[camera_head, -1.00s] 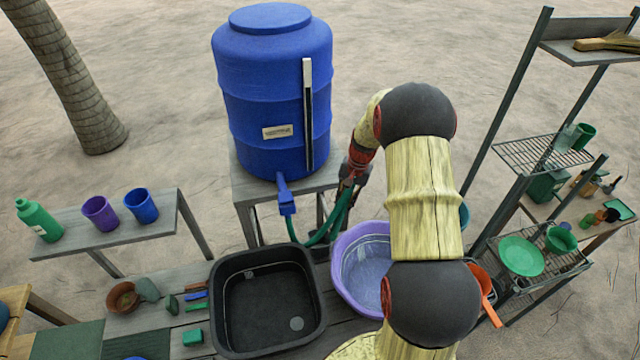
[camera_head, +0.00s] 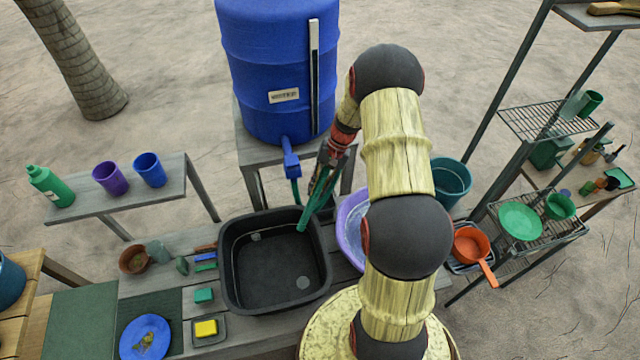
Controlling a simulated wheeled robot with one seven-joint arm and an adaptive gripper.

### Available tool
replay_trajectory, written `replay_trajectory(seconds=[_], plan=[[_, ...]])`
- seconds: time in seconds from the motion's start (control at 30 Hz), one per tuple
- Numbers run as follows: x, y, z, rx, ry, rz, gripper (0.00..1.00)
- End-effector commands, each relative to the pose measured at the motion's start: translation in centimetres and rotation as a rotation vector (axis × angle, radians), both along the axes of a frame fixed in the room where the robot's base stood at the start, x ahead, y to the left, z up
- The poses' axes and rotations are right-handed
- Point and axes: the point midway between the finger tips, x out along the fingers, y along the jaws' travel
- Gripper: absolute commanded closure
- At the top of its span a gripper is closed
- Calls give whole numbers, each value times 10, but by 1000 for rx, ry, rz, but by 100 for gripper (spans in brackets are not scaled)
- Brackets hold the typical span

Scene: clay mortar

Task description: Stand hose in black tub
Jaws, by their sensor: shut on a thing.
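The green hose (camera_head: 309,212) hangs from my gripper (camera_head: 325,176), which is shut on it. Its lower end points down over the right back part of the black tub (camera_head: 228,286); I cannot tell whether it touches the tub's floor. Another stretch of hose runs down from the blue spout (camera_head: 290,160) of the blue barrel (camera_head: 262,60) behind the tub. The tub looks empty apart from a round drain on its floor. My gripper is above the tub's back right corner, and the fingers are partly hidden by the arm.
A purple basin (camera_head: 346,228) stands right of the tub, partly behind my arm. A teal bucket (camera_head: 452,180) and an orange pan (camera_head: 470,245) are further right. Small sponges and brushes (camera_head: 205,262) lie left of the tub. A blue plate (camera_head: 145,338) is at the front left.

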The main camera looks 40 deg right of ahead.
Motion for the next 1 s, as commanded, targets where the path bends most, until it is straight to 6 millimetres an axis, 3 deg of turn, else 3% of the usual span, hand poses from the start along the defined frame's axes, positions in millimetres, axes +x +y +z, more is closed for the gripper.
replay_trajectory(seconds=[1.0], plan=[[-7,55,-99,0,0,1,100]])
